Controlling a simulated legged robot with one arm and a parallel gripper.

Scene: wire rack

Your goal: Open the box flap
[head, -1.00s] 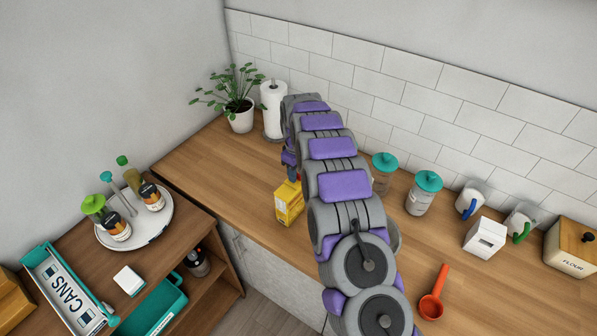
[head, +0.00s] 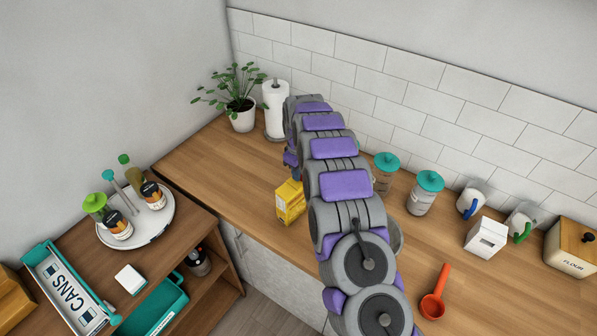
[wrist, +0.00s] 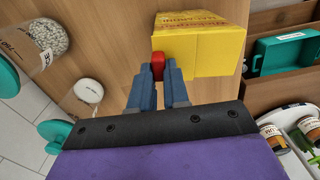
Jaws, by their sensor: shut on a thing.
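A yellow box (head: 290,203) stands on the wooden counter near its front edge, just below the end of my arm. In the wrist view the yellow box (wrist: 207,50) lies just beyond my fingertips, with a plain face toward me and a printed side at the top. My gripper (wrist: 158,72) has its blue fingers closed on a small red piece (wrist: 158,66) at the box's near left corner. The flap's edge cannot be made out, so I cannot tell how far it is open.
Teal-lidded jars (head: 424,192), a white box (head: 485,237), an orange scoop (head: 433,295) and a flour bin (head: 571,247) are on the counter's right. A potted plant (head: 240,105) and paper towel roll (head: 275,108) stand behind.

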